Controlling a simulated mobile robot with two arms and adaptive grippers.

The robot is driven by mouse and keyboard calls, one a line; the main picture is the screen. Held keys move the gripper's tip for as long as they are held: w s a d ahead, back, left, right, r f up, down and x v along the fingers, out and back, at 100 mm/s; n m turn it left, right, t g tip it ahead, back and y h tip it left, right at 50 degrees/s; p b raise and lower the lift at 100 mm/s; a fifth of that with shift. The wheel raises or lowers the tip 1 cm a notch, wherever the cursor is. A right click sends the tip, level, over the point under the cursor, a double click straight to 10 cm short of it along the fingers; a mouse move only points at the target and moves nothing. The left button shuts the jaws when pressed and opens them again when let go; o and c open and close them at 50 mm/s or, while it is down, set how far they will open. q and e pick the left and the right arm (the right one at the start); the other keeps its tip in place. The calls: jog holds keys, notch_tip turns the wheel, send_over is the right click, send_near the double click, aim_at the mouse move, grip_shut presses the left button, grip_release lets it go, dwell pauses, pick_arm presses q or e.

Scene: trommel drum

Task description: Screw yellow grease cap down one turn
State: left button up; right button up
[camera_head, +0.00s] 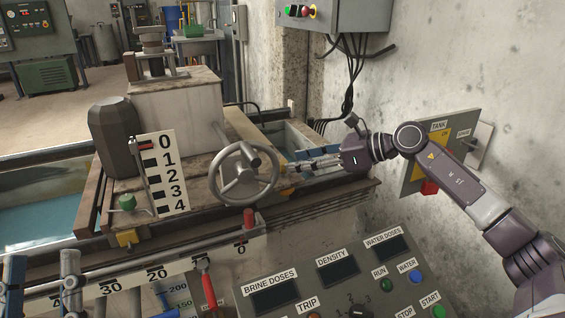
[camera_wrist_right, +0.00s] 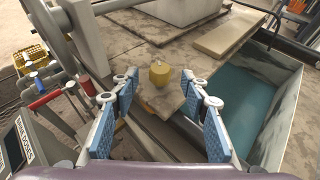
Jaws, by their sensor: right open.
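The yellow grease cap (camera_wrist_right: 160,73) sits upright on a small block in the right wrist view, between and slightly beyond my right fingertips. In the head view only a bit of yellow (camera_head: 284,168) shows at the fingertips, just right of the handwheel. My right gripper (camera_wrist_right: 160,88) is open, one blue-padded finger on each side of the cap's line; I see no contact. It also shows in the head view (camera_head: 296,166), reaching in from the right. My left gripper (camera_head: 42,275) shows only as two upright, separated fingers at the bottom left corner.
A grey handwheel (camera_head: 221,190) stands close to the left of the right gripper. A control panel (camera_head: 325,285) with buttons lies in front. A water-filled trough (camera_wrist_right: 240,100) is at the right in the wrist view. A concrete wall (camera_head: 430,70) borders the right.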

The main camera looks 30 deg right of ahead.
aim_at(284, 162)
jog(key=x, duration=0.5)
jog(key=shift+w, duration=0.15)
pick_arm(q)
jog(key=shift+s+a+r+t+h, duration=0.1)
jog(key=shift+s+r+t+h, duration=0.4)
jog(key=shift+s+r, duration=0.45)
